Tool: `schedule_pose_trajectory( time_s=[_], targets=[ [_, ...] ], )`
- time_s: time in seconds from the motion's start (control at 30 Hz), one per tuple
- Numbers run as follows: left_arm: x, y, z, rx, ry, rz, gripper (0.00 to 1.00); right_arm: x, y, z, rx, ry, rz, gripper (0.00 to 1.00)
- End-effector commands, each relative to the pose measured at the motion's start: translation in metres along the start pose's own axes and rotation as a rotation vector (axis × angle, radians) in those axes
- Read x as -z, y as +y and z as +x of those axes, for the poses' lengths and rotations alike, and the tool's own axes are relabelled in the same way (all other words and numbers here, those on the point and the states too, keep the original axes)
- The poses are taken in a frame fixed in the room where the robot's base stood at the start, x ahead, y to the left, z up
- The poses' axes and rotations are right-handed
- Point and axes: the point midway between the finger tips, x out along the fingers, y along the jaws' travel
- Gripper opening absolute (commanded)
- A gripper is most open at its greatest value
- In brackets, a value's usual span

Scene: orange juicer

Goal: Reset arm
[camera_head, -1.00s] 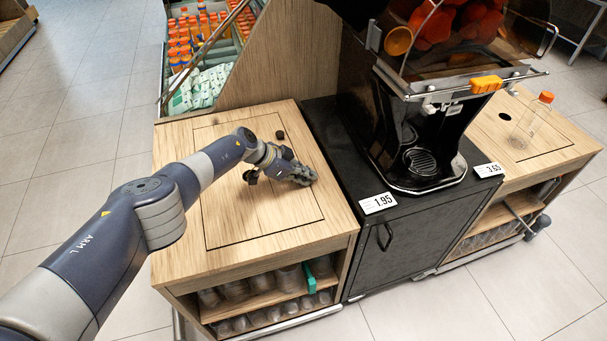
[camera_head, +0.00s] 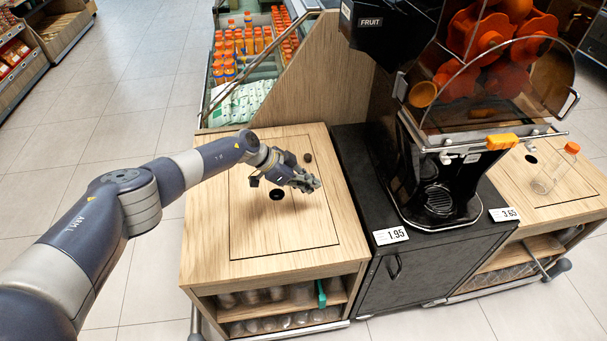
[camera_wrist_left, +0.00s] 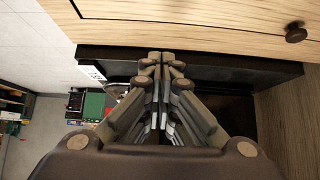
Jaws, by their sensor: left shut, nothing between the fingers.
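My left gripper (camera_head: 312,184) is shut and empty above the wooden counter top, left of the juicer. In the left wrist view its fingers (camera_wrist_left: 160,62) are together, with nothing between them. The left arm reaches in from the lower left of the head view. The juicer (camera_head: 440,150) stands on a black cabinet, with an orange lever and orange parts behind a clear cover. My right gripper is not in view.
The wooden counter (camera_head: 240,225) has dark round spots and shelves of clear bottles below. A clear bottle with an orange cap (camera_head: 553,170) stands on the right counter. A cooler of orange bottles (camera_head: 243,45) is behind. Open floor (camera_head: 120,120) lies to the left.

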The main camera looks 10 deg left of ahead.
Motion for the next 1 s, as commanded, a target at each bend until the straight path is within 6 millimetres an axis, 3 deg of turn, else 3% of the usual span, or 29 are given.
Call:
schedule_pose_trajectory(
  time_s=[0.1, 0.3, 0.43, 0.53, 0.67, 0.8, 0.9, 1.0],
  targets=[
    [0.001, -0.001, -0.015, 0.000, 0.001, 0.002, 0.00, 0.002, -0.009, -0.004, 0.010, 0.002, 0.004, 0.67],
    [0.000, 0.000, -0.024, -0.001, 0.001, 0.001, 0.00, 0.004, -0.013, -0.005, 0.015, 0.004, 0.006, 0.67],
    [0.001, 0.001, -0.024, -0.001, 0.003, 0.001, 0.00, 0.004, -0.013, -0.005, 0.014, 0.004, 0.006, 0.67],
    [0.007, 0.010, -0.013, -0.005, 0.037, 0.010, 0.00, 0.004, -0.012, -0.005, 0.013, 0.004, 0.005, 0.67],
    [0.044, 0.047, 0.021, 0.006, 0.197, 0.036, 0.00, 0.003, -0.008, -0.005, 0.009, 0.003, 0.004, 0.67],
    [0.104, 0.093, 0.048, 0.109, 0.455, 0.017, 0.00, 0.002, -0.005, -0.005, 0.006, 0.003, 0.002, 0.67],
    [0.136, 0.110, 0.045, 0.232, 0.592, -0.046, 0.00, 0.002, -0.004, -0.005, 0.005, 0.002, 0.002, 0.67],
    [0.149, 0.116, 0.031, 0.370, 0.669, -0.147, 0.00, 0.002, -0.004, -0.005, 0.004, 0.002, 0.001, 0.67]
  ],
)
